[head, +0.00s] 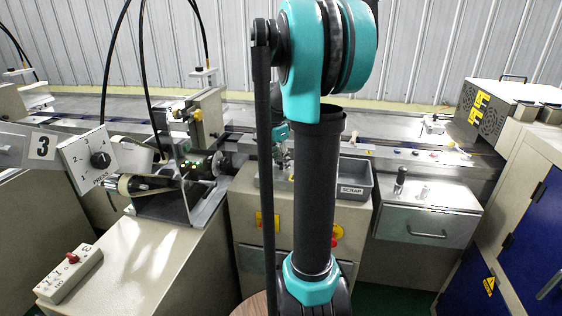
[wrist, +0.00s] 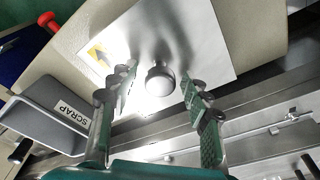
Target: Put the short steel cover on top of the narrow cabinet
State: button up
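In the wrist view, a shiny steel cover (wrist: 205,42) with a round knob (wrist: 160,82) and a yellow sticker lies below my gripper (wrist: 159,72). The gripper is open. Its fingers stand on either side of the knob, with a gap on each side. In the head view my arm hides most of the gripper and the cover. The cover appears to lie on the beige middle cabinet (head: 245,205); contact cannot be seen. I take this as the narrow cabinet, but cannot be sure.
The grey SCRAP bin (head: 354,191) sits close to the right of my arm. A steel-fronted drawer unit (head: 425,226) with a shiny top and upright knob (head: 400,178) stands further right. A press machine (head: 180,170) is at left, and a conveyor line runs behind.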

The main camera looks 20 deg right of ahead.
jog(key=shift+r, duration=0.1)
notch_tip(320, 180, up, 12)
jog(key=a, duration=0.2)
jog(key=n+t+y, duration=0.1)
jog(key=n+t, duration=0.1)
jog(key=n, duration=0.6)
send_near(277, 171)
jog(key=s+a+f, duration=0.6)
jog(key=s+f, duration=0.1)
jog(key=f, duration=0.1)
jog(key=s+a+f+n+t+y, duration=0.1)
jog(key=s+a+f+n, duration=0.4)
jog(key=s+f, duration=0.6)
jog(key=n, duration=0.2)
jog(key=shift+s+n+t, duration=0.3)
jog(key=shift+n, duration=0.1)
